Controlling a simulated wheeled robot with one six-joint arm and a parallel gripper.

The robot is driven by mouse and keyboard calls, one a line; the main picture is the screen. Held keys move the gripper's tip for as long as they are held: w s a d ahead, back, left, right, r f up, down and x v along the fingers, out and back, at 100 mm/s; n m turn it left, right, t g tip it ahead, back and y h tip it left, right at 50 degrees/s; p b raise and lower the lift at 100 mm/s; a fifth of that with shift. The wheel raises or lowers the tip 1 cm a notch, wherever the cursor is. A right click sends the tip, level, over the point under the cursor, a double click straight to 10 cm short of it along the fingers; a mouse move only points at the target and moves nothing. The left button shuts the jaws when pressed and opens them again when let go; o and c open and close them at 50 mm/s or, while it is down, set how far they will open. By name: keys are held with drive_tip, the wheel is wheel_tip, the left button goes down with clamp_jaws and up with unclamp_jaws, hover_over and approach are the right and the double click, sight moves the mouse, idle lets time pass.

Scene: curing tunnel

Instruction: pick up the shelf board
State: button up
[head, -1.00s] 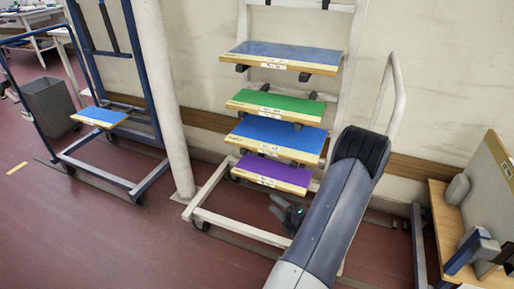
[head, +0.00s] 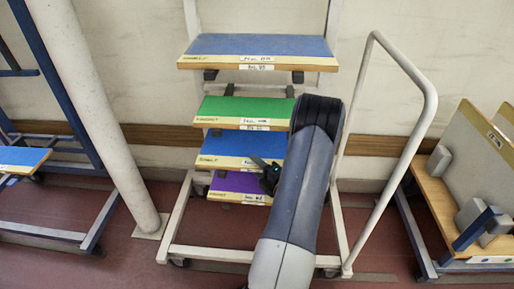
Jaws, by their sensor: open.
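Several shelf boards lie one above another on a white wheeled rack (head: 178,215): a wide blue board (head: 258,46) at the top, a green board (head: 235,107), a second blue board (head: 228,144) and a purple board (head: 232,182) lowest. Each has a pale wooden front edge with labels. The view does not show which one is meant. My gripper (head: 262,172) is open and empty, in front of the right part of the lower blue and purple boards. My arm hides the right ends of the lower three boards. Whether the gripper touches a board cannot be told.
A thick white post (head: 95,110) stands left of the rack. Beyond it, a blue-framed trolley (head: 95,225) holds another blue board (head: 18,158). A white bent rail (head: 395,170) rises at right, beside a wooden-decked cart (head: 445,205) with upright panels. The wall is close behind.

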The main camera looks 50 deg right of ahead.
drive_tip(key=shift+c, duration=0.3)
clamp_jaws()
idle(0.4)
